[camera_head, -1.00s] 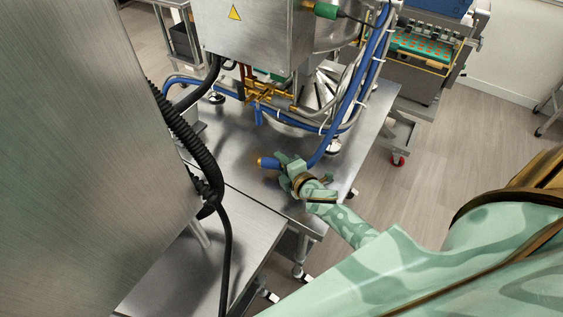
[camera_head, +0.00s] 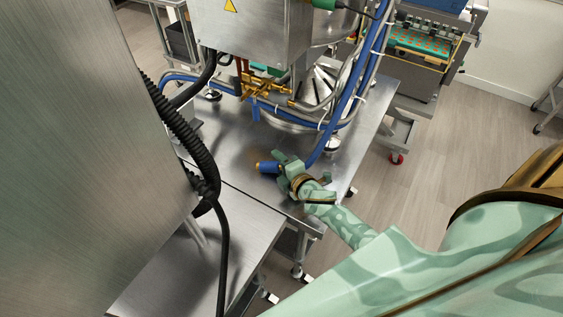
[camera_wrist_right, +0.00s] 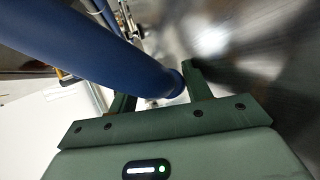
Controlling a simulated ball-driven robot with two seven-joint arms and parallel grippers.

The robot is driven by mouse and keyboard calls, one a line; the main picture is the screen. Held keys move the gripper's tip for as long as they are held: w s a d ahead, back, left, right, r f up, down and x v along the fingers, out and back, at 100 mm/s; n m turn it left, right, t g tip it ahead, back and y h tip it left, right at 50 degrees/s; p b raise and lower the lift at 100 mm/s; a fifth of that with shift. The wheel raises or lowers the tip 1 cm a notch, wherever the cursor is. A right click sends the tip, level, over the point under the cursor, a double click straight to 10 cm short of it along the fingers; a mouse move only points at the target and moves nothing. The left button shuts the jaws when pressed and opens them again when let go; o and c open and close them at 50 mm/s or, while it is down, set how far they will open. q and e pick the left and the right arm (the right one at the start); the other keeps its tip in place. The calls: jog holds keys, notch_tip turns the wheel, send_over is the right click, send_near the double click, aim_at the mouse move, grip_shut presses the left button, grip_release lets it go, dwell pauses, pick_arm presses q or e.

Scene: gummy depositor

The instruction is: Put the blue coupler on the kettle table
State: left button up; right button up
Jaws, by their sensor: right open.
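The blue coupler (camera_head: 267,167), with a small brass-coloured tip, is at the front part of the steel kettle table (camera_head: 232,160). I cannot tell whether it touches the tabletop or is just above it. My right gripper (camera_head: 284,165) is open at the coupler's right end, where the blue hose (camera_head: 326,148) also meets it. In the right wrist view, a thick blue cylinder (camera_wrist_right: 100,48) crosses close to the open right gripper (camera_wrist_right: 158,90), with its end between or just past the fingers. My left gripper is not in view.
The kettle machine (camera_head: 258,42) stands at the back of the table, with brass valves (camera_head: 262,84) and looped hoses. A large steel panel (camera_head: 75,150) and black corrugated hose (camera_head: 178,122) fill the left. A lower steel table (camera_head: 215,255) is in front. Bare tabletop surrounds the coupler.

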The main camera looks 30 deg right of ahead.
jog(key=p+v, duration=0.1)
jog(key=v, duration=1.4)
jog(key=shift+f, duration=0.1)
jog(key=shift+s+r, duration=0.3)
jog(key=shift+s, duration=0.4)
